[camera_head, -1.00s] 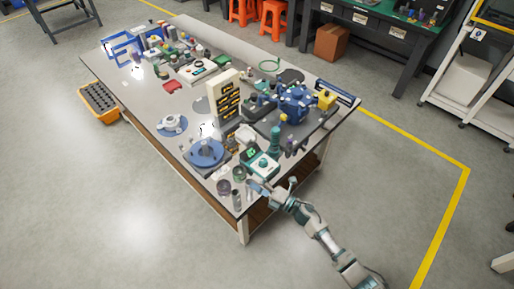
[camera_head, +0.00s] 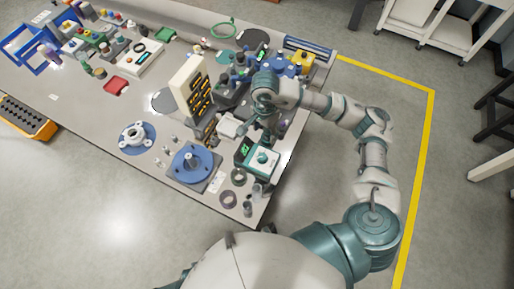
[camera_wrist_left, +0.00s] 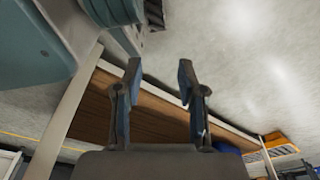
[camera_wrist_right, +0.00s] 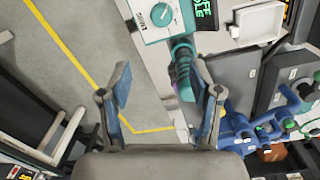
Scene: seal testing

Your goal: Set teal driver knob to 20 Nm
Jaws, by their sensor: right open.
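A white and teal box (camera_head: 262,163) with a round teal knob (camera_head: 263,157) sits near the table's front right corner. In the right wrist view the knob (camera_wrist_right: 161,14) shows at the top with a white pointer mark; its setting is too small to read. A green-lit display (camera_wrist_right: 202,12) is beside it. A teal cylindrical driver (camera_wrist_right: 182,68) stands behind the box, seen between my right fingers, nearer the right one. My right gripper (camera_head: 266,128) is over the table beyond the box, open. My left gripper (camera_wrist_left: 158,78) is open and empty beside the table's edge, low.
An orange bin (camera_head: 28,118) is on the floor at left.

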